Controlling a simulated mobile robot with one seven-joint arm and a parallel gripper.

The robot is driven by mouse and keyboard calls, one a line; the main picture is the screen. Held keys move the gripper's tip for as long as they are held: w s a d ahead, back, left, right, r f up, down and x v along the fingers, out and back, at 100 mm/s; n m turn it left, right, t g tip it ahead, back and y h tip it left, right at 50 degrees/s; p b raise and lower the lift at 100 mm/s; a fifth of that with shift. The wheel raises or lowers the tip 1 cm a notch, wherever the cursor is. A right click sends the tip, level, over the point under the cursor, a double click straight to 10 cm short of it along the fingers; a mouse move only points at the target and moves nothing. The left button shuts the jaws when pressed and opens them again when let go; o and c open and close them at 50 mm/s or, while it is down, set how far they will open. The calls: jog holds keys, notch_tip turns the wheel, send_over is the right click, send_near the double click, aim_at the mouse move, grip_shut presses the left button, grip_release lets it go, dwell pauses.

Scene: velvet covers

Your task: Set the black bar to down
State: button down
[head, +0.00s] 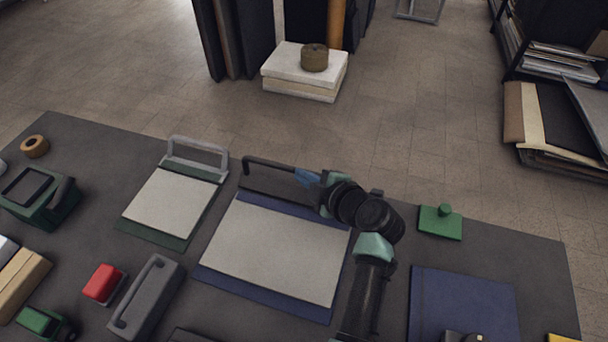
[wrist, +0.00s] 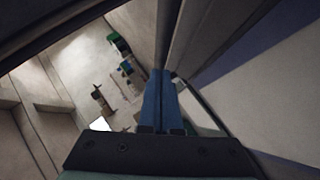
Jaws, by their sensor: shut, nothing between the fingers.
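The black bar (head: 272,164) is a thin bent handle at the back edge of a blue board (head: 216,275) with a pale sheet (head: 270,250) on it. It stands raised above the board's back edge, and its right part is hidden behind my gripper. My gripper (head: 302,177) has blue fingers, closed together with nothing between them. They lie close to the bar's right portion; I cannot tell whether they touch it. In the wrist view, the closed fingers (wrist: 161,100) point away from the camera, beside dark and grey surfaces that I cannot identify surely.
A green board (head: 150,232) with a raised grey bar (head: 198,150) stands to the left. A grey block with a handle (head: 146,298), a red block (head: 103,284) and a green stamp-like piece (head: 440,222) lie around. A dark blue folder (head: 465,300) lies at right.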

jog(key=shift+w, duration=0.15)
jog(key=shift+w+d+f+m+g+b, duration=0.1)
jog(key=shift+w+d+m+g+b, duration=0.1)
jog(key=shift+w+g+b, duration=0.2)
jog(key=shift+w+d+f+m+g+b, duration=0.1)
jog(key=shift+w+m+g+b, duration=0.15)
jog(key=shift+b, duration=0.2)
jog(key=w+g+b, duration=0.1)
jog(key=b, duration=0.1)
jog(key=w+f+m+g+b, duration=0.1)
jog(key=b, duration=0.1)
jog(key=shift+d+f, duration=0.1)
jog(key=shift+d, duration=0.2)
jog(key=shift+w+f+m+g+b, duration=0.25)
jog(key=shift+b, duration=0.3)
jog(key=b, duration=0.2)
jog(key=w+f+b, duration=0.1)
jog(key=b, duration=0.1)
jog(key=shift+w+d, duration=0.3)
jog(key=shift+r, duration=0.15)
